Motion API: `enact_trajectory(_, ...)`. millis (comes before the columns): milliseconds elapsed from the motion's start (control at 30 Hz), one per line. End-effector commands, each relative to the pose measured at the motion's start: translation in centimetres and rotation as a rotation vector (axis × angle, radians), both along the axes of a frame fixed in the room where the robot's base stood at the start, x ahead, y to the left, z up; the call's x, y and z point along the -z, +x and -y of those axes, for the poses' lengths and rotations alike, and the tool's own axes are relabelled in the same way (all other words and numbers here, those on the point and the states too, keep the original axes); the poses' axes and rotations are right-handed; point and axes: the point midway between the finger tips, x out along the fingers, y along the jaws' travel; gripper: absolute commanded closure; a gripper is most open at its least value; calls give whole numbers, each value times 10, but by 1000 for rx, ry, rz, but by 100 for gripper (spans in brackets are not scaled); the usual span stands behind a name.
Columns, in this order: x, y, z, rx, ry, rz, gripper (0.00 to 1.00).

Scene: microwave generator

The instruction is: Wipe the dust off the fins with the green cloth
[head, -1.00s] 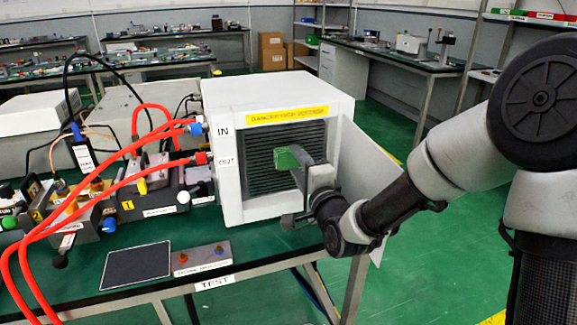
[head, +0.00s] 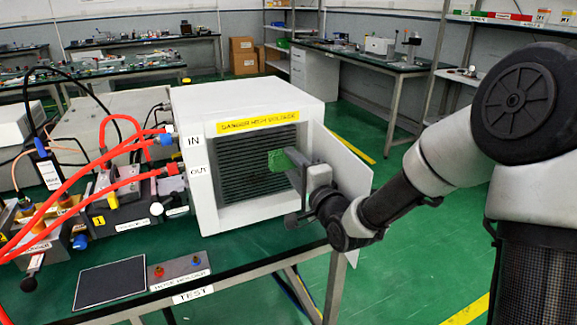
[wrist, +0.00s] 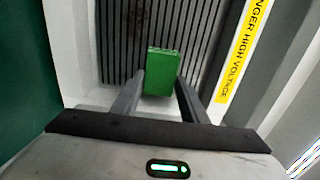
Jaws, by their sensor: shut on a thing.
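The green cloth (head: 279,159) is a small green block-like pad held between the fingers of my gripper (head: 296,168). In the wrist view the cloth (wrist: 161,72) sits between the fingertips of my gripper (wrist: 160,88). The dark fins (head: 243,181) fill the recessed front opening of the white box. In the wrist view the fins (wrist: 130,45) run as dark slats beyond the cloth, with some darker smudges on them. The cloth is in front of the fins on their right side; I cannot tell whether it touches them.
The white box (head: 195,125) has a yellow high-voltage label (head: 258,122) above the opening. Its open door (head: 345,175) stands right of my gripper. Red hoses (head: 75,190) run to its left side. A black mat (head: 110,283) and a hose holder (head: 179,272) lie in front.

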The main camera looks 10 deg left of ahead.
Motion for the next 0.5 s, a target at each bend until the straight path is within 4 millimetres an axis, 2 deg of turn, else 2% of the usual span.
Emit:
enact_trajectory(233, 0, -3, 2, 0, 0, 0, 78)
enact_trajectory(500, -1, -25, 15, 1, -1, -1, 78)
